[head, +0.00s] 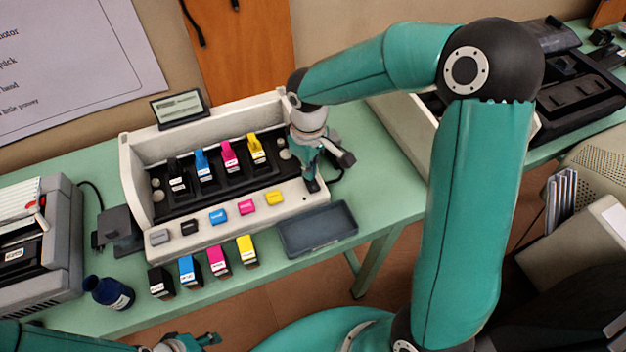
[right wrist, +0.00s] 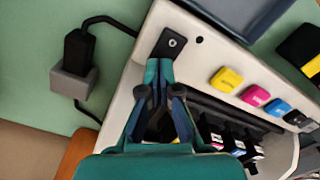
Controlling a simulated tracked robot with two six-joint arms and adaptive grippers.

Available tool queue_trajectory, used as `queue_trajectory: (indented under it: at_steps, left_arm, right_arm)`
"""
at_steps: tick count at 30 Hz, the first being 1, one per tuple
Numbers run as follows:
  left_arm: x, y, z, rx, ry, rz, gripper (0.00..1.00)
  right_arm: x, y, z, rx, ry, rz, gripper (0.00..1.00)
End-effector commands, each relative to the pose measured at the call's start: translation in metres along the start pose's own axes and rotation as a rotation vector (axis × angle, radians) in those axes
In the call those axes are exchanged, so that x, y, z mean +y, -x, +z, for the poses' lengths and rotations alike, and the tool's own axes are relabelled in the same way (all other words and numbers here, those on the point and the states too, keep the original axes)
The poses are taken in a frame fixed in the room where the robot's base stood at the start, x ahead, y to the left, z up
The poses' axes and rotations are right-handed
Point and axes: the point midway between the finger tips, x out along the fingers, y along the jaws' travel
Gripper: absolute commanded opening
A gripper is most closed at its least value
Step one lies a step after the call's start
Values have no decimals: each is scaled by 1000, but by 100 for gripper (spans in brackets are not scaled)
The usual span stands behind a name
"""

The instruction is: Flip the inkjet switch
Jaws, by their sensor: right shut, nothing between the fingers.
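The inkjet exhibit (head: 185,245) is a cream open-topped housing on the green table, with coloured cartridges in its dark bay. Its switch (right wrist: 168,43), on a small dark plate, sits at the right end of the front ledge. The dark plate also shows in the head view (head: 313,187), partly behind my fingers. My right gripper (head: 311,178) is shut and empty, pointing down at the plate. In the right wrist view its fingertips (right wrist: 158,66) are at the plate's edge; contact cannot be told. My left gripper (head: 207,340) is partly visible at the bottom edge, its opening unclear.
Coloured buttons (head: 246,207) line the front ledge. Loose cartridges (head: 217,261) stand in front, beside an empty dark tray (head: 318,229). A blue bottle (head: 110,293) is at front left. A black plug (right wrist: 78,48) sits in a grey block (right wrist: 73,83) beside the housing.

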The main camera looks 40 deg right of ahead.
Motion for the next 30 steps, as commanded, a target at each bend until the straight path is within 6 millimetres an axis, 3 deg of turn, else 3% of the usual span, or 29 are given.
queue_trajectory:
  at_steps: [18,30]
  left_arm:
    - [14,38,0,0,0,0,40]
    - [14,40,0,0,0,0,40]
  right_arm:
    - [0,54,0,2,0,0,0]
    - [0,59,0,2,0,0,0]
